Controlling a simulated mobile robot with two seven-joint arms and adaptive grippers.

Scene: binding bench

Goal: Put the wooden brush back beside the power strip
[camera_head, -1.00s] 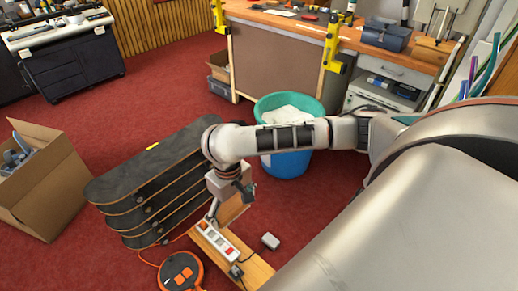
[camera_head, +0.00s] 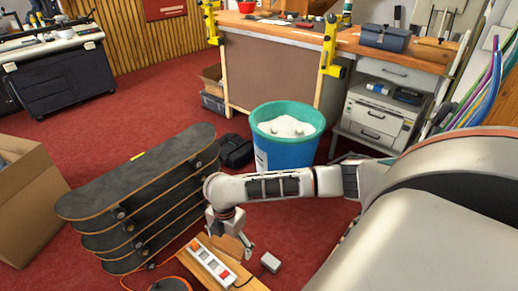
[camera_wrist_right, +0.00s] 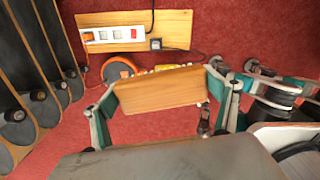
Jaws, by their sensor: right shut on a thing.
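The wooden brush shows in the right wrist view as a plain wooden block (camera_wrist_right: 160,90), with a little yellow, perhaps bristles, along its far edge. My right gripper (camera_wrist_right: 163,92) is shut on it, one finger at each end. In the head view the gripper (camera_head: 230,238) hangs just behind the power strip, with the brush's wood (camera_head: 229,250) partly hidden below it. My left gripper is not in view.
A stack of skateboards (camera_head: 140,195) stands close on the left. An orange reel (camera_wrist_right: 118,68) lies near the board. A small pale box (camera_head: 270,262) is right of the strip. A teal-rimmed blue bucket (camera_head: 287,150) stands behind my right arm.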

